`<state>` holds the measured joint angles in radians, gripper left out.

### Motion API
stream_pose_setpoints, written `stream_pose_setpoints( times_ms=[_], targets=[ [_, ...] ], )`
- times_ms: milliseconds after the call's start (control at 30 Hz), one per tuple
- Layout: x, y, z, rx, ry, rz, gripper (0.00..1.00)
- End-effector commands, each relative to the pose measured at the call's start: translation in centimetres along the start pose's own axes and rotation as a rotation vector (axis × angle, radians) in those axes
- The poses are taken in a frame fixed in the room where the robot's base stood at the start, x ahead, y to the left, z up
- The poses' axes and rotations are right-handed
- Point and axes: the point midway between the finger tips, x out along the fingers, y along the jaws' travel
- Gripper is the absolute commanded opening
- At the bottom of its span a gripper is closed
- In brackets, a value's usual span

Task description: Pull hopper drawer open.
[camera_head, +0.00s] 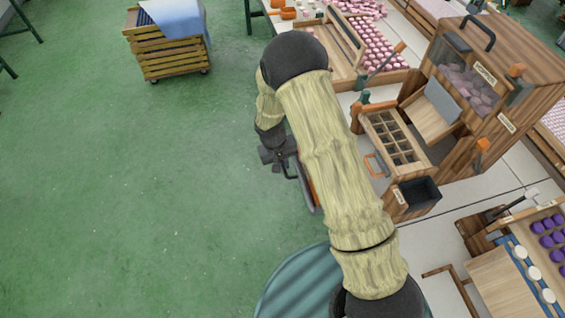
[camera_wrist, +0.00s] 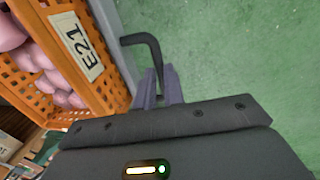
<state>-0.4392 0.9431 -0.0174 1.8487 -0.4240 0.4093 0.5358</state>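The wooden hopper (camera_head: 500,85) stands on the white bench at the right of the head view, with pink pieces behind its clear panel. A wooden compartment tray (camera_head: 366,122) sits at its front left, and an orange handle (camera_head: 376,166) shows beside the tray's near end. I cannot tell for sure which part is the drawer. My gripper (camera_head: 290,168) is left of the hopper, over the floor side, apart from it and partly hidden by my arm.
An orange crate (camera_wrist: 110,60) labelled E21 with pink pieces is close beside my gripper in the wrist view. A black bin (camera_head: 416,193) stands at the hopper's near side. A slatted cart (camera_head: 168,58) stands at the back. Green floor at left is clear.

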Motion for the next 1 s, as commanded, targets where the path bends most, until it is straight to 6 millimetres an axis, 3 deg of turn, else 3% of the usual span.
stream_pose_setpoints(
  times_ms=[33, 100, 400, 567, 1000],
  targets=[
    [-0.1, 0.0, -0.2, 0.000, 0.005, 0.000, 0.18],
    [-0.1, 0.0, -0.1, -0.001, 0.004, 0.000, 0.32],
    [-0.1, 0.0, -0.1, -0.001, 0.002, 0.000, 0.33],
    [-1.1, 0.0, -0.1, -0.002, 0.005, 0.000, 0.33],
    [-9.0, 0.0, -0.1, -0.001, 0.007, -0.001, 0.33]
  ],
)
